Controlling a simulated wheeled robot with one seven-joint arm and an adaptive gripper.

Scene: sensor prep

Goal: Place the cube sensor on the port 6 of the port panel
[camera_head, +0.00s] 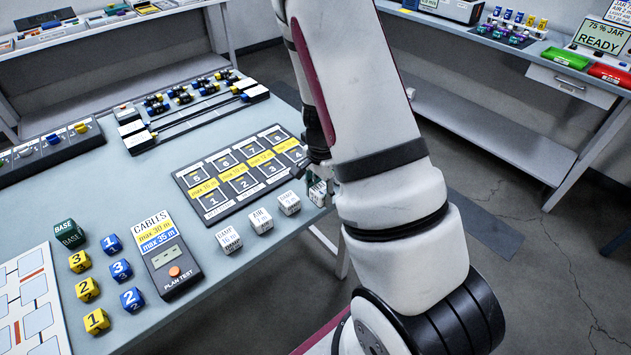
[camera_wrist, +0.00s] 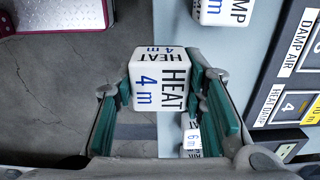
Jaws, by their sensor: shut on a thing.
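My gripper (camera_wrist: 165,92) is shut on a white cube sensor marked HEAT 4 m (camera_wrist: 155,88). The pads press on two opposite sides of the cube. In the head view the held cube (camera_head: 318,194) is partly hidden by my gripper, at the table's right edge. The port panel (camera_head: 184,179) lies flat to the left of my gripper, with two rows of numbered ports. Port 6 (camera_head: 225,161) is in the back row, second from the left, and looks empty. Part of the panel also shows at the right of the wrist view (camera_wrist: 283,78). The cube's height above the table is unclear.
A cables tester (camera_head: 165,255) and yellow and blue numbered cubes (camera_head: 121,270) lie on the left. A rail unit (camera_head: 190,110) stands behind the panel.

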